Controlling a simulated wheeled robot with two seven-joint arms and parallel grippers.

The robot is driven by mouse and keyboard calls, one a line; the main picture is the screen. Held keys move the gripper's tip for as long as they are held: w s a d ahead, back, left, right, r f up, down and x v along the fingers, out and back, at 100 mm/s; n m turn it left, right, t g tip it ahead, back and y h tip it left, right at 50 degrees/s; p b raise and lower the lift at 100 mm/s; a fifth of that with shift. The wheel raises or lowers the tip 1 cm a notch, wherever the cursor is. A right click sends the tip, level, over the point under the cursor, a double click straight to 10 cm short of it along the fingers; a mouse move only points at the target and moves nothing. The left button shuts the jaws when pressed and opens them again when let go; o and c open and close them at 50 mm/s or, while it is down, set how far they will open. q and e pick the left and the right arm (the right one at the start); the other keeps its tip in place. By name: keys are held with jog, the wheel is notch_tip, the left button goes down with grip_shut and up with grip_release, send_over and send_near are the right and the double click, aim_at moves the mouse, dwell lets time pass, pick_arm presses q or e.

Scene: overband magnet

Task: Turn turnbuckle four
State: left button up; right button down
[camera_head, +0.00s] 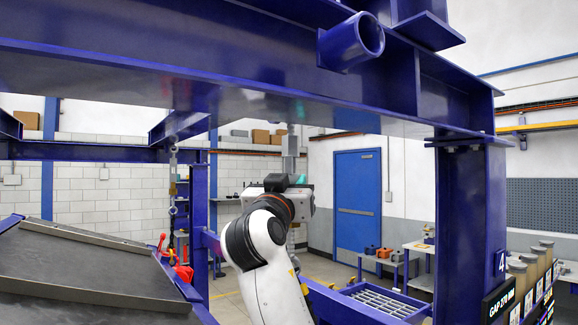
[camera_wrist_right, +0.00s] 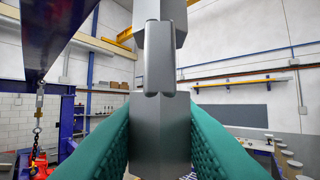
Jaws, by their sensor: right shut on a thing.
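A grey, faceted turnbuckle body (camera_wrist_right: 160,125) stands upright in the middle of the right wrist view. My right gripper (camera_wrist_right: 160,150) is shut on it, with a green ribbed finger pad against each side. In the head view the grey turnbuckle (camera_head: 290,148) hangs below the blue beam, and my right gripper (camera_head: 294,181) is at its lower part. My white right arm hides much of the grasp there. A number 4 plate (camera_head: 501,261) is on the blue post at the right. My left gripper is not in view.
A heavy blue beam (camera_head: 250,90) crosses above my arm, and a blue post (camera_head: 462,200) stands at the right. A dark sloped belt (camera_head: 80,270) fills the lower left. Another hanging turnbuckle (camera_head: 173,190) is at the left, near red parts (camera_head: 181,270).

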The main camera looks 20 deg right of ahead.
jog(key=shift+m+g+h, duration=0.6)
jog(key=shift+h, duration=0.3)
jog(key=m+g+h+p, duration=0.1)
jog(key=g+h, duration=0.1)
jog(key=shift+a+m+g+h, duration=0.1)
jog(key=shift+m+g+h, duration=0.2)
jog(key=shift+m+h, duration=0.1)
jog(key=shift+f+m+g+h, duration=0.1)
jog(key=shift+m+g+h, duration=0.4)
jog(key=shift+g, duration=0.1)
jog(key=shift+m+g+h, duration=0.6)
jog(key=shift+g+h, duration=0.1)
jog(key=shift+g, duration=0.2)
jog(key=c, duration=1)
grip_release()
jog(key=shift+c, duration=0.2)
